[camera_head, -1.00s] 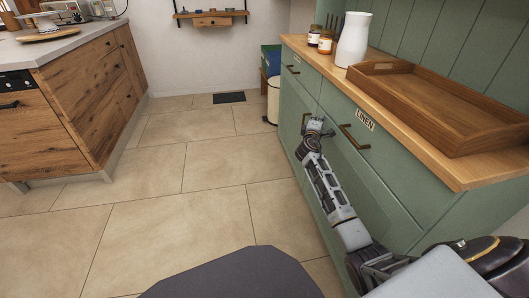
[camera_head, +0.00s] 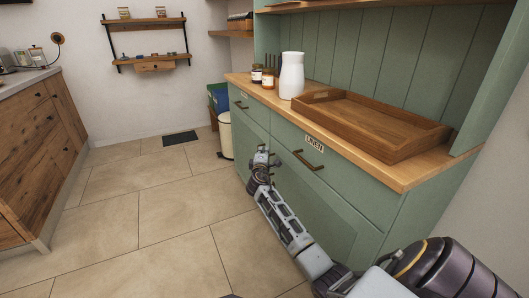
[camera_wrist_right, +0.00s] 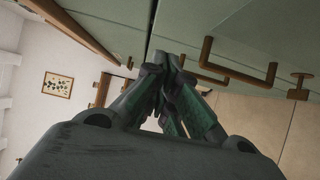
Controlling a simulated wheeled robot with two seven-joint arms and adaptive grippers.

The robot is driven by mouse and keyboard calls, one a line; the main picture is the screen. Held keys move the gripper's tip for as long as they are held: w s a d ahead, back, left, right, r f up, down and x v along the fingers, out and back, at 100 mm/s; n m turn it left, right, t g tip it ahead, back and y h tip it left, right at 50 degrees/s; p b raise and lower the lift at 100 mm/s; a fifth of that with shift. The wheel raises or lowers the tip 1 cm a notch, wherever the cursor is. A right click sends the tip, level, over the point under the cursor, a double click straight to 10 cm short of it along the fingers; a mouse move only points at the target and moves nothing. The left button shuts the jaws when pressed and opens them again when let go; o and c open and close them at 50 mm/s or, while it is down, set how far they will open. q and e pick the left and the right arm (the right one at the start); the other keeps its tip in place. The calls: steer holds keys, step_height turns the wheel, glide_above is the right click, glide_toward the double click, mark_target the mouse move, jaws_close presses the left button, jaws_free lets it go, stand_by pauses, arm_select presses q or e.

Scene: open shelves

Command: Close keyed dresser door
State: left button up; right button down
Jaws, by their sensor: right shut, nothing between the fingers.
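The green dresser (camera_head: 391,216) stands at the right of the head view, with a wooden top and drawers above its doors. The dresser door (camera_head: 318,218) below the drawer labelled LINEN is partly hidden by my right arm; it looks nearly flush, but I cannot tell whether it is fully closed. My right gripper (camera_head: 262,151) is at the door's far upper edge, just below the drawers. In the wrist view my right gripper (camera_wrist_right: 168,64) is shut and empty, close to a dark seam between green panels (camera_wrist_right: 205,25). No key is clearly visible. My left gripper is out of view.
A wooden tray (camera_head: 372,128), a white vase (camera_head: 291,76) and small jars stand on the dresser top. A pale bin (camera_head: 225,135) stands beyond its far end. A wooden cabinet (camera_head: 45,150) is at the left. The tiled floor (camera_head: 170,215) between them is clear.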

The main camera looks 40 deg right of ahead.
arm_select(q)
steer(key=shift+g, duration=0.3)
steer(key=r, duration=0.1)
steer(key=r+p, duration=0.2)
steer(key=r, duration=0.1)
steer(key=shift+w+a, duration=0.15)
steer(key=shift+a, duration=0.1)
arm_select(e)
steer(key=w+a+v, duration=0.1)
steer(key=v, duration=0.8)
steer(key=shift+w+a, duration=0.25)
steer(key=shift+a, duration=0.05)
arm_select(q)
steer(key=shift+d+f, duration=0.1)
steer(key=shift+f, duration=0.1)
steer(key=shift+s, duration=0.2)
arm_select(e)
steer(key=shift+f, duration=0.1)
